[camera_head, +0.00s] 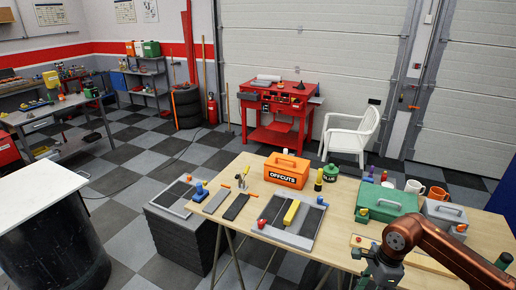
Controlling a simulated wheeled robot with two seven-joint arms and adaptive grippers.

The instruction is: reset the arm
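My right arm, copper coloured, comes in from the lower right corner and bends at a round joint over the front right of the wooden table (240,170). Below the joint is its dark grey-green end, my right gripper (376,274), low at the bottom edge of the picture. Its fingers are cut off or too small to make out, so I cannot tell whether it is open or holds anything. My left arm and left gripper are not in view.
A white chair (350,133) and red workbench (276,105) stand behind.

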